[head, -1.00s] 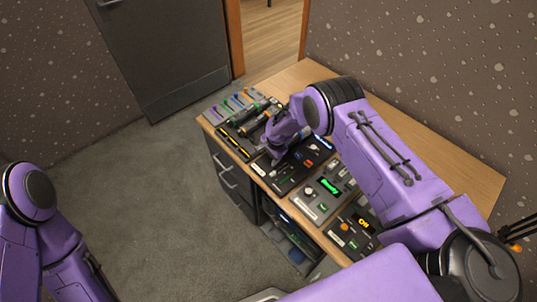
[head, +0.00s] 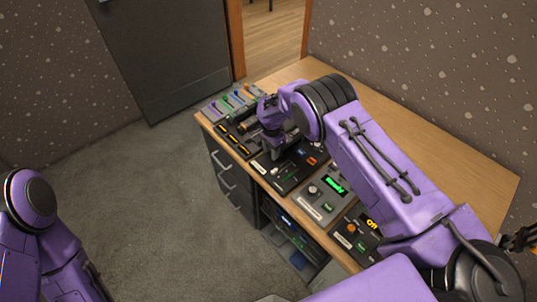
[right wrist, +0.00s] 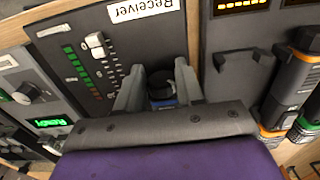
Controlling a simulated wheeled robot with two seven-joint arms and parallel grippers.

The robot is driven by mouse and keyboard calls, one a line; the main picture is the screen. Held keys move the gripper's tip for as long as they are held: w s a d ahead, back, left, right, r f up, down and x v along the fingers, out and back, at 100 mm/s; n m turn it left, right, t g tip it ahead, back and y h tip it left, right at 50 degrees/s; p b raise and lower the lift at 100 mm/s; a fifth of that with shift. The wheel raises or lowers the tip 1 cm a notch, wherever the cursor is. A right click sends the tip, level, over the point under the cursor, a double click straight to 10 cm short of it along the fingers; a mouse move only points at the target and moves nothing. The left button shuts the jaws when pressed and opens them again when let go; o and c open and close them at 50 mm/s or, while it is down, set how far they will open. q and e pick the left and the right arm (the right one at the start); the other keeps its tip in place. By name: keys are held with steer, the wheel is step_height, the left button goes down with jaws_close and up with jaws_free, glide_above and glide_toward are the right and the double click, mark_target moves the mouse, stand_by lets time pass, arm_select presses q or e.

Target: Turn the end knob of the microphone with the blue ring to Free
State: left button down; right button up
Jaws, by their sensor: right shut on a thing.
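My right gripper (right wrist: 158,95) is shut on the microphone with the blue ring (right wrist: 165,102). In the right wrist view its black round end faces the camera between the two grey fingers, with blue showing just below. The rest of its body is hidden, and I cannot read any mark on the end knob. In the head view my right gripper (head: 274,136) is over the desk's left part, with a dark piece below it. The receiver panel (right wrist: 125,40) is just beside the fingers. My left gripper is not in view.
Microphones with an orange ring (right wrist: 285,90) and a green ring (right wrist: 308,125) lie beside an empty dark holder (right wrist: 240,70). Coloured faders (head: 235,97) sit at the desk's far left corner. A green "Ready" display (head: 335,186) is lit. The desk's back (head: 420,135) is clear.

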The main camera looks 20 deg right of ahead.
steer(key=shift+s+d+f, duration=0.1)
steer(key=shift+d+f, duration=0.05)
steer(key=o, duration=1.1)
steer(key=shift+d, duration=0.1)
steer(key=shift+c, duration=0.2)
steer(key=shift+r, duration=0.45)
step_height(320, 180, up, 10)
steer(key=b, duration=0.2)
steer(key=shift+f, duration=0.2)
